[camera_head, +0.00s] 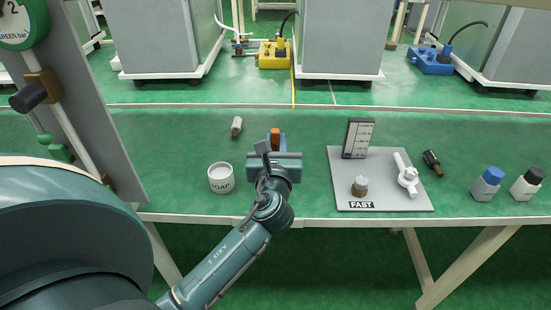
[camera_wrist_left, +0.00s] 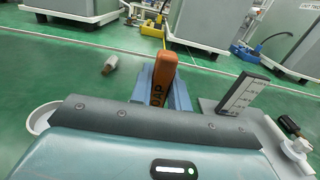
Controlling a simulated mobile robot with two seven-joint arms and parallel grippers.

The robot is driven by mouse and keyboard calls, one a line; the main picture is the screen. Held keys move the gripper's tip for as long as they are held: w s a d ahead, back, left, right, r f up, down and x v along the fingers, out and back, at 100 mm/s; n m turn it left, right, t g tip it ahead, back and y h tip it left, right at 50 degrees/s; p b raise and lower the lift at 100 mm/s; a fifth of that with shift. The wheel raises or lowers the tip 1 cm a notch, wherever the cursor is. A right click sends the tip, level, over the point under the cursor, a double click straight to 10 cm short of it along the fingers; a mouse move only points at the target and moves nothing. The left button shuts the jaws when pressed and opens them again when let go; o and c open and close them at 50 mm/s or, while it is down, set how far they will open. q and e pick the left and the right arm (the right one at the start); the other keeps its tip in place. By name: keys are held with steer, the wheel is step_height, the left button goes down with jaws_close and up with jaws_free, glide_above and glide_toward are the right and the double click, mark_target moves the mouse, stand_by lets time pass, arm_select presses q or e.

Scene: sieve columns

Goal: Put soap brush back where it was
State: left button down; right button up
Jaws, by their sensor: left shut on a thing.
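The soap brush (camera_wrist_left: 164,72) has an orange-brown body with dark lettering, partly hidden, and stands upright between the fingers of my left gripper (camera_wrist_left: 163,92) in the wrist view. In the head view the orange top of the brush shows just beyond my left gripper (camera_head: 275,146), which is shut on it above the green table. Its lower end is hidden. A white round pot marked SOAP (camera_head: 221,178) stands on the table to the left of the gripper; its rim also shows at the left of the wrist view (camera_wrist_left: 40,118). My right gripper is not in view.
A grey board marked FAST (camera_head: 385,196) lies right of the gripper, with an upright scale panel (camera_head: 358,138) and white fittings. A small bottle (camera_head: 236,127) lies behind the pot.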

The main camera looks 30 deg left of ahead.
arm_select(q)
steer(key=shift+f+b, duration=0.45)
steer(key=shift+f, duration=1.35)
steer(key=c, duration=1.3)
jaws_free()
steer(key=shift+c, duration=0.2)
steer(key=shift+r, duration=0.15)
steer(key=shift+s, duration=0.1)
